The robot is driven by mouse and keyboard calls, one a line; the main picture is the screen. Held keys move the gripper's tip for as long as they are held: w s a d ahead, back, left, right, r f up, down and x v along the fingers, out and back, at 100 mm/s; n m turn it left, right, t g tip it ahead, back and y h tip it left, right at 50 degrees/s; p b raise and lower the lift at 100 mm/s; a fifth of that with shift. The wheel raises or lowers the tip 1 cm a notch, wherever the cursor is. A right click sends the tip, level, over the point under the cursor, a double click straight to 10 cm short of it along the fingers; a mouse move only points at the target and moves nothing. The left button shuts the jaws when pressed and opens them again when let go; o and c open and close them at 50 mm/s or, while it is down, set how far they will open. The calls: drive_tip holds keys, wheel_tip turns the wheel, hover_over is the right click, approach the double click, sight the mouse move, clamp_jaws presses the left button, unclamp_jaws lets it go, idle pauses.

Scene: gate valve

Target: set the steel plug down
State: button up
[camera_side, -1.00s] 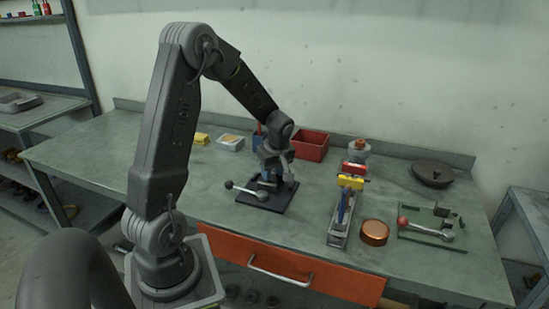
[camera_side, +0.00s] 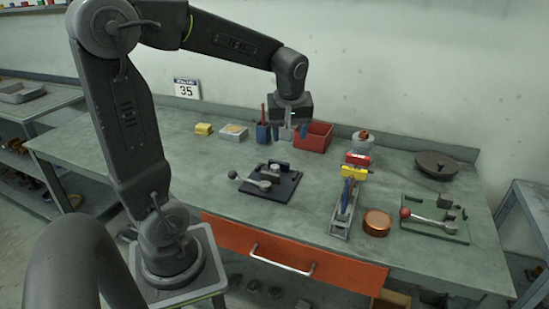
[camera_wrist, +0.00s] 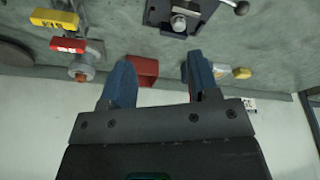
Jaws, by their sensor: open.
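My gripper (camera_side: 290,132) is open, raised above the back of the bench. Its two blue fingers are spread in the wrist view (camera_wrist: 159,82), with nothing between them. A dark fixture plate (camera_side: 258,189) with a ball-ended lever lies on the bench, in front of and below my gripper. A small silvery round piece (camera_wrist: 179,22) sits on this plate in the wrist view, apart from the fingers. It looks like the steel plug, though I cannot tell its seating exactly.
A red bin (camera_side: 314,137) and a blue holder (camera_side: 263,133) stand near my gripper at the back. A valve with yellow (camera_side: 354,173) and red tags stands to the right. A copper-coloured round dish (camera_side: 376,223) and a green fixture plate (camera_side: 440,232) lie farther right.

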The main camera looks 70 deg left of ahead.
drive_tip(key=s+d+r+m+t+h, duration=0.1)
drive_tip(key=s+d+m+t, duration=0.1)
drive_tip(key=s+d+m, duration=0.3)
drive_tip(key=s+d+r+m+t+h, duration=0.1)
drive_tip(key=s+d+m+t, duration=0.1)
drive_tip(key=s+d+m, duration=0.4)
drive_tip(key=d+m, duration=0.3)
drive_tip(key=d, duration=0.2)
drive_tip(key=shift+d+h, duration=0.15)
drive_tip(key=shift+h, duration=0.25)
drive_tip(key=shift+c, duration=0.4)
